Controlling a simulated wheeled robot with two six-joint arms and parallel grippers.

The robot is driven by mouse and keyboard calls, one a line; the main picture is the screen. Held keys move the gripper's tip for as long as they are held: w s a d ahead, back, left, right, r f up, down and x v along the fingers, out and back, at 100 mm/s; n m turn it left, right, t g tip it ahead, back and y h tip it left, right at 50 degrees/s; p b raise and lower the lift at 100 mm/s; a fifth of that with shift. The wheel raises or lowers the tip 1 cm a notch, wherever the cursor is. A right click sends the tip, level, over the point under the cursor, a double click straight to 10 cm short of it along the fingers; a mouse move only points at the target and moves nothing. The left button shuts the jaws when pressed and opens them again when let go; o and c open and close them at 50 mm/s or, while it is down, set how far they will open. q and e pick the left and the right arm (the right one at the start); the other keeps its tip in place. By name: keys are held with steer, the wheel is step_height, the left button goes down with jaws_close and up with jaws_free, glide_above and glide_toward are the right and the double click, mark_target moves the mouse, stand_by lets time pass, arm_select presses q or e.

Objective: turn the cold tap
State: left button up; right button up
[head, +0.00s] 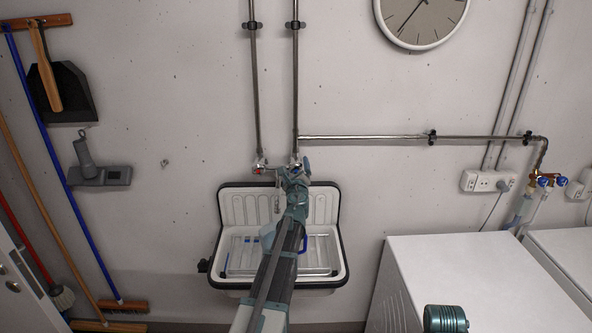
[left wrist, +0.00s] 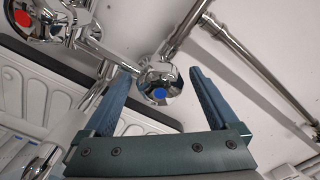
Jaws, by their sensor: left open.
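The cold tap (left wrist: 160,88) is a chrome knob with a blue dot, in the middle of the left wrist view. My left gripper (left wrist: 161,74) is open, with one blue-grey finger on each side of the knob. I cannot tell whether either finger touches it. In the head view my left gripper (head: 294,165) is at the tap fitting above the sink and hides most of the cold tap. The hot tap (left wrist: 24,22), with a red dot, is at the upper left of the left wrist view; it also shows in the head view (head: 260,166).
A white sink (head: 235,206) with a black rim and a wire grid is below the taps. Metal pipes (head: 296,80) run up the wall. White machines (head: 490,270) stand at the right, with blue-handled valves (head: 545,181) above. Brooms (head: 60,150) hang at the left.

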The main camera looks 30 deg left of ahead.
arm_select(q)
steer(key=shift+c, duration=0.3)
steer(key=c, duration=1.3)
steer(key=shift+n, duration=1.1)
steer(key=o, duration=1.4)
steer(key=shift+c, duration=0.2)
steer(key=shift+s+d, duration=0.1)
steer(key=v, duration=1.3)
steer(key=shift+s, duration=0.3)
steer(key=shift+d, duration=0.1)
